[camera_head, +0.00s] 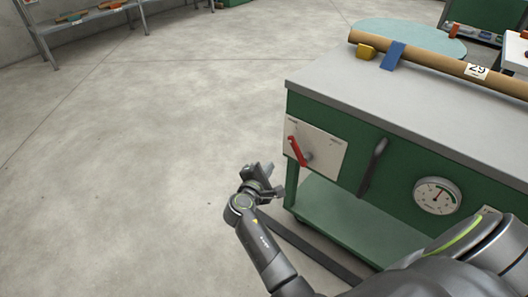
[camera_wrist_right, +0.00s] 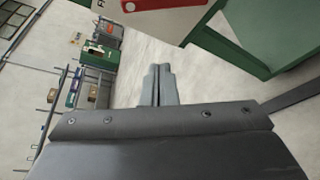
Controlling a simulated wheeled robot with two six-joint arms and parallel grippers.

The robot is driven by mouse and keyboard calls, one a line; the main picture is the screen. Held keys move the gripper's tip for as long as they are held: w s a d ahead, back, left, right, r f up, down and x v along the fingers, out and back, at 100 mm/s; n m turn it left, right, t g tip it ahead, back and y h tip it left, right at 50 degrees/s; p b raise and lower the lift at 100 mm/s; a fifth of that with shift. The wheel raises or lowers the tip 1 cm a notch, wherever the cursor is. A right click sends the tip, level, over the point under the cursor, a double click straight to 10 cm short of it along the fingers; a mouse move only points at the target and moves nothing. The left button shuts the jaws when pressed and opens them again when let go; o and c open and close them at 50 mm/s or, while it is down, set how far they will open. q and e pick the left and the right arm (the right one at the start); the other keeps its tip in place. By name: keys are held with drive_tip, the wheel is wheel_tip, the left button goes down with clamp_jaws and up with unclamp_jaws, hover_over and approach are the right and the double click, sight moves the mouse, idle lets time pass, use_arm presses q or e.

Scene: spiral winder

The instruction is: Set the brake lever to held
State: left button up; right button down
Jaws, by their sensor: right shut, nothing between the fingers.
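The brake lever (camera_head: 297,150) is a red handle on a white plate (camera_head: 327,157) at the left end of the green cabinet's front. It tilts up and to the left from its pivot at the lower right. In the right wrist view, part of the white plate (camera_wrist_right: 165,12) and a red end of the lever (camera_wrist_right: 129,6) show at the top edge. My right gripper (camera_head: 262,172) is left of and below the lever, apart from it. Its fingers (camera_wrist_right: 159,84) are together and empty. My left gripper is not in view.
The green cabinet (camera_head: 400,150) has a grey top (camera_head: 385,95), a black handle (camera_head: 373,165) and a round dial (camera_head: 437,195). A long brown tube (camera_head: 430,62) lies on top. A lower green shelf (camera_head: 340,215) is near my right arm. Open floor (camera_head: 150,150) fills the left.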

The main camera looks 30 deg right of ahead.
sight(298, 152)
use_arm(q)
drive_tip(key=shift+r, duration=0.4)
use_arm(e)
drive_tip(key=shift+w+a+r, duration=0.25)
drive_tip(key=shift+w+r, duration=0.1)
drive_tip(key=shift+r, duration=0.35)
